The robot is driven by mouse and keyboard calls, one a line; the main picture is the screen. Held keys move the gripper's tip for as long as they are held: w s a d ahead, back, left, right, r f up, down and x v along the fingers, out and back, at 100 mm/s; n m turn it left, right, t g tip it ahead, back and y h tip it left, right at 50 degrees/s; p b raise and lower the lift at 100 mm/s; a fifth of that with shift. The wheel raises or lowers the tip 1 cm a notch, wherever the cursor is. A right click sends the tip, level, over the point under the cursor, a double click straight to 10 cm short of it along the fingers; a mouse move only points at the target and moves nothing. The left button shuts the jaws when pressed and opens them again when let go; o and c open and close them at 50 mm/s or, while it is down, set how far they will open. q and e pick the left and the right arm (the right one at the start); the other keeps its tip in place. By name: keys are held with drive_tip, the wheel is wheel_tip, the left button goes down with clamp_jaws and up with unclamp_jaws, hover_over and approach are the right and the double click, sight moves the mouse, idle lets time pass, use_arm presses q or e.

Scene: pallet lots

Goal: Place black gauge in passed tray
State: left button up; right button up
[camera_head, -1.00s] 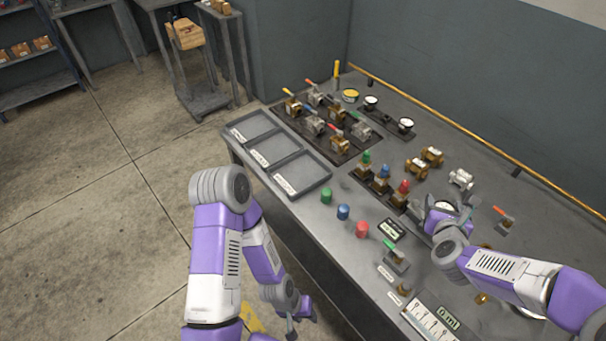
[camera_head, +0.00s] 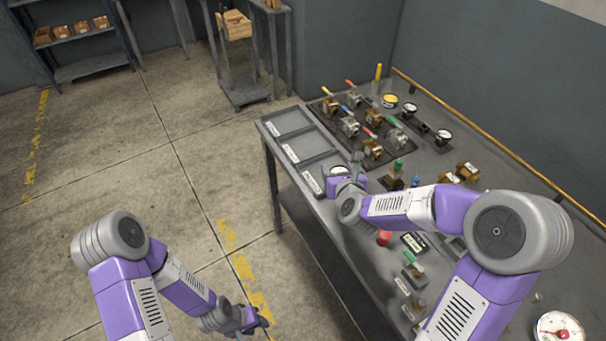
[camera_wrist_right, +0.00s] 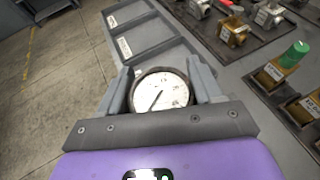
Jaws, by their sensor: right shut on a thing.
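My right gripper (camera_head: 347,172) is shut on the black gauge (camera_wrist_right: 160,91), a round white dial in a dark rim, in the right wrist view. It holds the gauge over or just beside the nearest of three grey trays at the table's left end. The far tray (camera_head: 287,121) and middle tray (camera_head: 309,145) look empty; the nearest tray (camera_head: 318,166) is partly covered by my gripper. Their white labels are too small to read, so I cannot tell which is the passed tray. My left gripper (camera_head: 256,320) hangs low over the floor; its jaws are unclear.
Valves with coloured handles (camera_head: 349,126) stand on a dark board right of the trays. More gauges (camera_head: 410,108) sit in a dark holder behind. A red cap (camera_head: 384,238) is near the front edge.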

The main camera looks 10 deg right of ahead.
sight(331, 163)
drive_tip(key=w+d+m+g+h, duration=0.1)
drive_tip(key=w+m+g+h, duration=0.1)
drive_tip(key=w+m+h, duration=0.75)
drive_tip(key=w+f+n, duration=0.1)
drive_tip(key=f, duration=0.2)
drive_tip(key=f+n+y+b, duration=0.1)
drive_tip(key=f, duration=0.2)
drive_tip(key=w+f+n+y+b, duration=0.1)
drive_tip(key=f, duration=0.2)
drive_tip(key=shift+w+d+f, duration=0.2)
drive_tip(key=shift+w+f, duration=0.05)
drive_tip(key=shift+w, duration=0.05)
drive_tip(key=shift+f+b, duration=0.2)
drive_tip(key=shift+b, duration=0.15)
drive_tip(key=o, duration=0.8)
drive_tip(key=shift+y, duration=0.25)
drive_tip(key=shift+o, duration=0.3)
